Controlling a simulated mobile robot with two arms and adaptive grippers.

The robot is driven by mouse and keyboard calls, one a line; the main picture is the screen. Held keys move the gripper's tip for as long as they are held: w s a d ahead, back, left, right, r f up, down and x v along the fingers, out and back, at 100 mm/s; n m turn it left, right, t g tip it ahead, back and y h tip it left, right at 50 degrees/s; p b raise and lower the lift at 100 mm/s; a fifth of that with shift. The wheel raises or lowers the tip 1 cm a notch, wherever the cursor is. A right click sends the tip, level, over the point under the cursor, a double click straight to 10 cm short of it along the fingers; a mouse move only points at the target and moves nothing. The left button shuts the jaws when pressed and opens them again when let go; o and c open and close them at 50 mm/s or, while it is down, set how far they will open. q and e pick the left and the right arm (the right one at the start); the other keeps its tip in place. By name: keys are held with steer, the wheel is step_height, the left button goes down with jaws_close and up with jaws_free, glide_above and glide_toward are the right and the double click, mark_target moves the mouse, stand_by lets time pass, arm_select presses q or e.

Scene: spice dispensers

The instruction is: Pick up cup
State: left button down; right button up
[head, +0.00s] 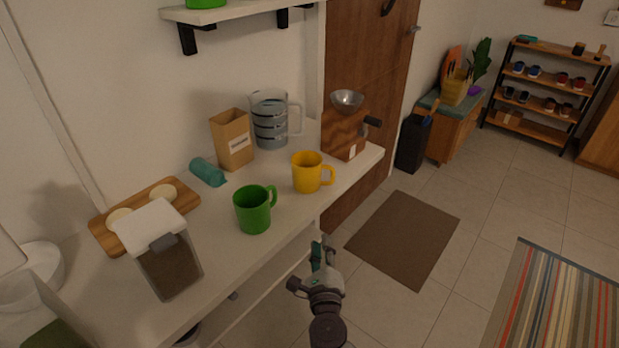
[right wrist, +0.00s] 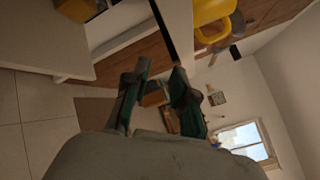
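Two cups stand upright on the white counter (head: 268,262). The green cup (head: 253,210) is nearer, with its handle towards the back right. The yellow cup (head: 306,173) is farther along, with its handle to the right. My right gripper (head: 312,268) is in front of the counter's edge, apart from both cups. In the right wrist view its two fingers (right wrist: 160,78) are spread with nothing between them. The yellow cup also shows at the top of that view (right wrist: 212,12), beyond the fingertips. My left gripper is not in view.
A lidded container (head: 168,262), a wooden board (head: 178,207), a teal cylinder (head: 207,172), a brown box (head: 232,141), a measuring jug (head: 270,120) and a grinder (head: 343,138) stand around the cups. A shelf (head: 240,10) hangs above. The counter's front strip is clear.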

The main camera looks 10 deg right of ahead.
mark_target(333, 177)
step_height(333, 177, up, 10)
steer(key=d+m+h, duration=0.1)
steer(key=m+h, duration=0.1)
steer(key=m, duration=0.8)
steer(key=shift+m+g, duration=0.3)
steer(key=shift+m, duration=0.2)
steer(key=shift+d+x, duration=0.15)
steer(key=shift+x, duration=3.4)
steer(key=shift+d+x, duration=0.2)
steer(key=shift+x, duration=3.35)
steer(key=shift+s+a+r, duration=0.1)
steer(key=shift+s+r, duration=0.05)
steer(key=shift+r, duration=0.05)
jaws_close()
